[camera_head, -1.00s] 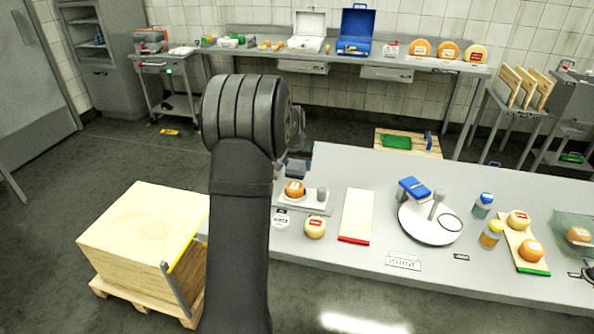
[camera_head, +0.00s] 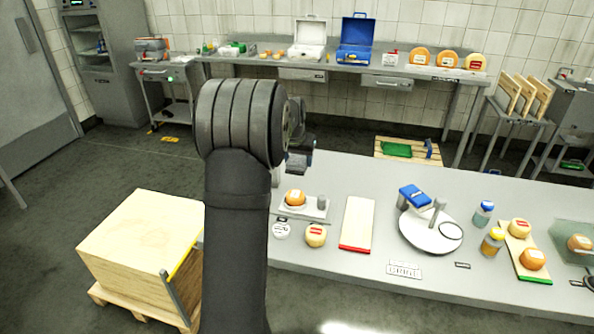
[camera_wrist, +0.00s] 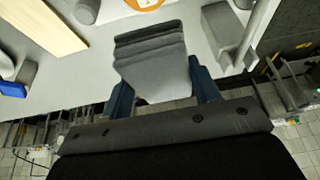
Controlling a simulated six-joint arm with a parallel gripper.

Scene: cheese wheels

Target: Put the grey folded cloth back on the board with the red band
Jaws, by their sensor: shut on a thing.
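The grey folded cloth (camera_wrist: 152,60) shows in the wrist view as a thick stack of layers. My gripper (camera_wrist: 163,92) is shut on it, with a blue finger on each side. A pale wooden board also shows at the upper left of the wrist view (camera_wrist: 42,27).
An orange cheese (camera_head: 295,197) sits on a scale (camera_head: 316,210), with another cheese (camera_head: 316,236) in front. Right of the board are a round white stand (camera_head: 432,232) with a blue block (camera_head: 415,196), bottles (camera_head: 492,241) and a green-banded board (camera_head: 534,274) bearing cheeses.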

